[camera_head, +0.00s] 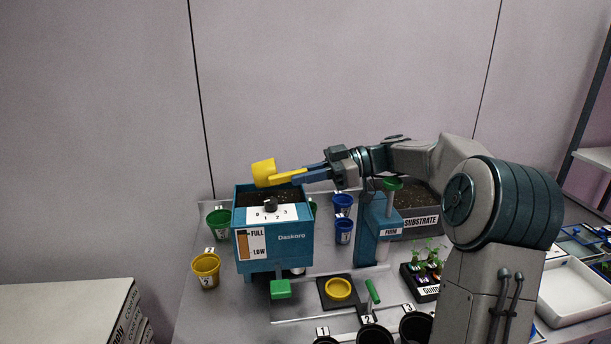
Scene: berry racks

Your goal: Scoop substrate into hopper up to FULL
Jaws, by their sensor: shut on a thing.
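The blue hopper (306,262) stands on the table, with dark substrate (252,198) visible in its open top. Its front has a FULL/LOW gauge (251,243) with a brown bar; the exact level is too small to read surely. My gripper (318,173) is shut on the handle of a yellow scoop (264,172). The scoop's cup is above the hopper's opening and tilted; I cannot see inside it. The grey bin labelled SUBSTRATE (421,222) stands to the right, partly hidden behind my arm and a blue post, with dark substrate in it.
A blue stand labelled FUNG (389,232) with a green knob is right of the hopper. Green (218,222), yellow (206,269) and blue (344,231) cups stand around it. A yellow ring (338,289) on a dark pad and black pots (374,334) are in front.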

